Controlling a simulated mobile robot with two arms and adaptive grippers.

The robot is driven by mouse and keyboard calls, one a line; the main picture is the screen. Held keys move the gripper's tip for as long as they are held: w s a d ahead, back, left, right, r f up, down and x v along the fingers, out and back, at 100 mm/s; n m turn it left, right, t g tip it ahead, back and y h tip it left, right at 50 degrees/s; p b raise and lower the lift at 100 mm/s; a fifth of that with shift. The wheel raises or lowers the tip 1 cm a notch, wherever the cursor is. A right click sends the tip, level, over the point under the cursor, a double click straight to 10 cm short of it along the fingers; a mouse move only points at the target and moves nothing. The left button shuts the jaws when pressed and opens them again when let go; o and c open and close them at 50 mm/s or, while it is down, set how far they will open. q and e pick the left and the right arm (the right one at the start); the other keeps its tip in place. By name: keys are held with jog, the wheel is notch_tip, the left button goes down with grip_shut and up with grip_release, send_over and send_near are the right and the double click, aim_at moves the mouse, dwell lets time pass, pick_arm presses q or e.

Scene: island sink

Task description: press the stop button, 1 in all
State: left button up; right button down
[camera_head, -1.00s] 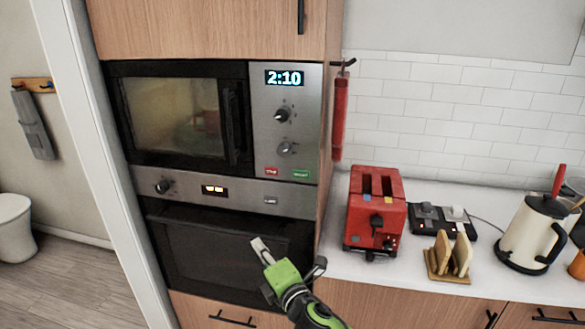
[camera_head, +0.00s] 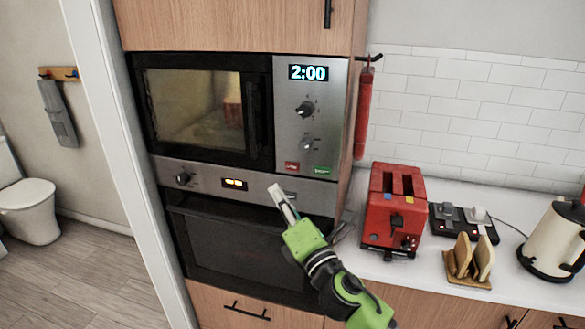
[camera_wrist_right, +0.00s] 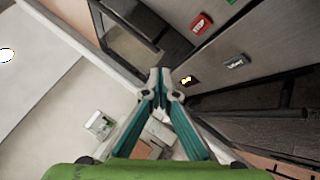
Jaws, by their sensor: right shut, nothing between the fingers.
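The stop button is the small red button (camera_head: 292,167) at the bottom of the microwave's control panel (camera_head: 305,130), left of the green start button (camera_head: 322,171). My right gripper (camera_head: 275,191) is shut and empty, in front of the oven's control strip, just below and left of the red button in the picture. Its closed fingertips show in the right wrist view (camera_wrist_right: 158,72), apart from the button. My left gripper is out of view.
An oven (camera_head: 245,240) sits below the microwave. A red toaster (camera_head: 393,210), a toast rack (camera_head: 470,262) and a kettle (camera_head: 556,240) stand on the white counter to the right. A red cylinder (camera_head: 364,115) hangs beside the cabinet.

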aim_at(292, 167)
jog(key=shift+w+d+b, duration=0.45)
jog(key=shift+w, duration=0.9)
jog(key=shift+w+d+b, duration=0.4)
jog(key=shift+w+b, duration=0.05)
jog(key=shift+w, duration=0.85)
jog(key=shift+w+d+b, duration=0.45)
jog(key=shift+w, duration=1)
jog(key=shift+w+d, duration=0.15)
jog(key=shift+w, duration=0.2)
jog(key=shift+w+d, duration=0.1)
jog(key=shift+w, duration=0.2)
jog(key=shift+s, duration=0.15)
jog(key=shift+s+a, duration=0.2)
jog(key=shift+s, duration=0.4)
